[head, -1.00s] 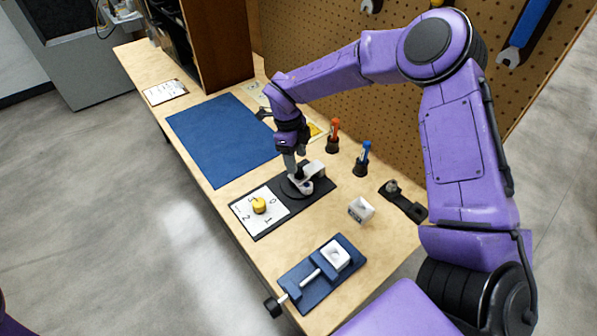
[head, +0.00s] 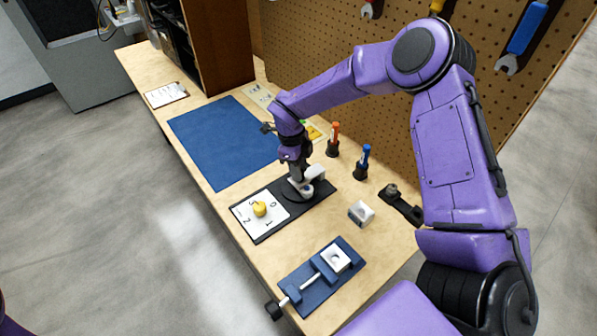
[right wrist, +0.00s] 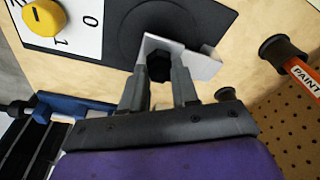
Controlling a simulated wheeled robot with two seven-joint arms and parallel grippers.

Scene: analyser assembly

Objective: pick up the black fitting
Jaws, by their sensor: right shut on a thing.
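My right gripper (right wrist: 158,82) points down at the white angled bracket (right wrist: 196,62) on the round black disc of the base plate. Its two fingers are shut on the black fitting (right wrist: 159,67), a small dark six-sided piece that shows between the fingertips in the right wrist view, against the bracket. I cannot tell whether the fitting touches the bracket. In the head view the right gripper (head: 297,178) stands over the disc beside the white bracket (head: 318,173), and hides the fitting. My left gripper is not in view.
A yellow knob (head: 260,209) sits on a numbered white card on the black plate (head: 262,238). A blue vise (head: 318,278), a small white block (head: 361,212), a black holder (head: 402,206) and orange (head: 333,138) and blue (head: 363,160) markers stand nearby. The blue mat (head: 222,140) is clear.

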